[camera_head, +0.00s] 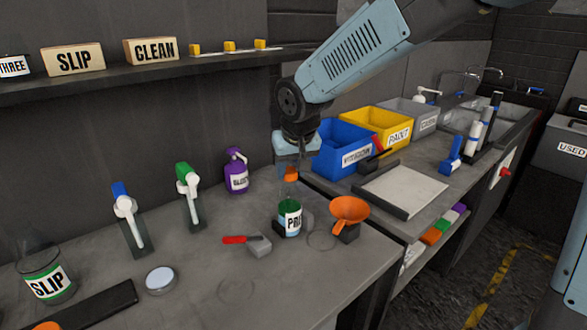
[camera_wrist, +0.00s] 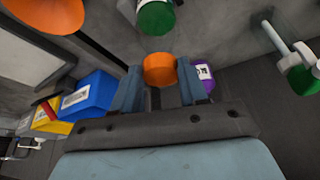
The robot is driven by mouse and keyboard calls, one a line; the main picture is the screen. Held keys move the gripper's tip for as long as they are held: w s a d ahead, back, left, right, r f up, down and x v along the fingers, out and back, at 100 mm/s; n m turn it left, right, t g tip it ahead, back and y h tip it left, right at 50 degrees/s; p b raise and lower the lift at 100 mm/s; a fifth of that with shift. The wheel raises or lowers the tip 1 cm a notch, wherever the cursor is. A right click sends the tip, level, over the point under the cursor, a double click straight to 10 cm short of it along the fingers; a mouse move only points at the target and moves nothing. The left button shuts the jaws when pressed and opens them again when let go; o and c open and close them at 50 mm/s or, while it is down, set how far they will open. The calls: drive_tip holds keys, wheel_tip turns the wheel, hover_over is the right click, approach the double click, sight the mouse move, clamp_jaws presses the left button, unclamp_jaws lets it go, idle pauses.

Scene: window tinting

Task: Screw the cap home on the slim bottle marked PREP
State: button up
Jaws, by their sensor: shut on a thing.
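The PREP bottle (camera_head: 289,219), with dark green contents and a white label, stands upright on the grey bench. Its green body also shows at the top of the wrist view (camera_wrist: 156,19). My gripper (camera_head: 291,170) points down above the bottle and is shut on an orange cap (camera_head: 291,176). In the wrist view the cap (camera_wrist: 160,70) sits between the two blue-grey fingers (camera_wrist: 160,84), apart from the bottle. The bottle's neck is hard to make out.
An orange funnel (camera_head: 349,209) stands right of the bottle. A red-handled tool (camera_head: 241,240) lies left of it. A purple bottle (camera_head: 236,178), green (camera_head: 187,180) and blue (camera_head: 121,200) spray heads, and the SLIP bottle (camera_head: 45,278) are farther left. Blue and yellow bins (camera_head: 349,150) stand behind.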

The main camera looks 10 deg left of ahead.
drive_tip(key=c, duration=0.4)
drive_tip(key=shift+m, duration=0.3)
drive_tip(key=shift+c, duration=0.2)
drive_tip(key=m+h, duration=0.1)
drive_tip(key=m, duration=0.2)
drive_tip(key=m+h, duration=0.1)
drive_tip(key=m, duration=0.2)
drive_tip(key=shift+t+h, duration=0.3)
drive_tip(key=shift+t, duration=0.1)
drive_tip(key=m+h, duration=0.1)
drive_tip(key=m, duration=0.2)
drive_tip(key=m+g+h, duration=0.1)
drive_tip(key=m, duration=0.3)
drive_tip(key=shift+d+h, duration=0.1)
drive_tip(key=shift+h, duration=0.2)
drive_tip(key=o, duration=1.2)
drive_tip(key=shift+c, duration=0.2)
